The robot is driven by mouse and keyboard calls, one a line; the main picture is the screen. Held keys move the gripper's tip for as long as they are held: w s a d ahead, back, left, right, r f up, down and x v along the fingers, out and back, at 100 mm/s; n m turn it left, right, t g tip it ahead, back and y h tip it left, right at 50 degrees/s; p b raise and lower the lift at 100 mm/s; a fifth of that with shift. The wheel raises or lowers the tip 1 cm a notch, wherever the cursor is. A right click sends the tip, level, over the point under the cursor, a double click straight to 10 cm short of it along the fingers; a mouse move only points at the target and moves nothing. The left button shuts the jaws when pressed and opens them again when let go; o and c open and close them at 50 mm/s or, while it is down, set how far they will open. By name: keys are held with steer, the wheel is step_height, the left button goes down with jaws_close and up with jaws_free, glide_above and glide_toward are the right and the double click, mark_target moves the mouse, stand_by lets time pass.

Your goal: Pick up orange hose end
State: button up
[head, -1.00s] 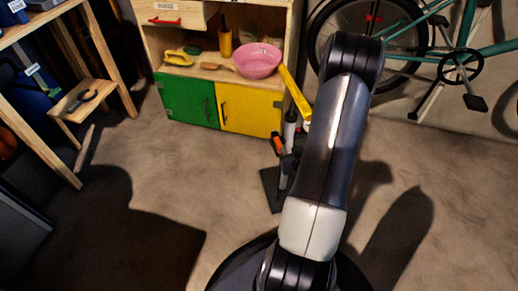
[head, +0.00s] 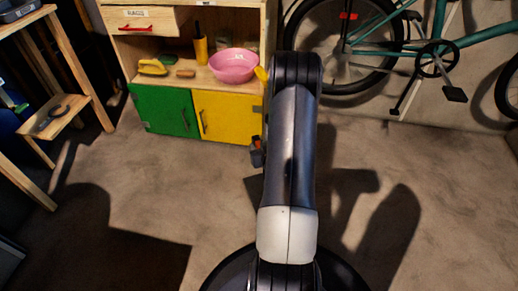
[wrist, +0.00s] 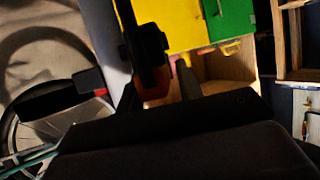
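The orange hose end (head: 257,142) shows as a small orange patch with black parts, just left of my arm in the head view. Most of its black stand is hidden behind my arm. In the wrist view an orange piece (wrist: 155,87) hangs below a dark part near the image middle. My gripper (wrist: 158,92) shows dark fingers on both sides of this orange piece, with a gap between them. The gripper looks open, and I cannot tell whether a finger touches the piece. My arm hides the gripper in the head view.
A wooden cabinet with a green door (head: 165,110) and a yellow door (head: 228,116) stands behind, with a pink bowl (head: 233,66) on its shelf. A teal bicycle (head: 400,45) leans at the right wall. A wooden workbench (head: 70,75) stands left. The middle floor is open.

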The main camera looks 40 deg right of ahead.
steer(key=shift+w+d+f, duration=0.2)
steer(key=shift+w+f, duration=0.05)
steer(key=shift+w, duration=0.25)
steer(key=shift+c, duration=0.5)
steer(key=c, duration=0.6)
steer(key=shift+r, duration=0.1)
steer(key=shift+c, duration=0.2)
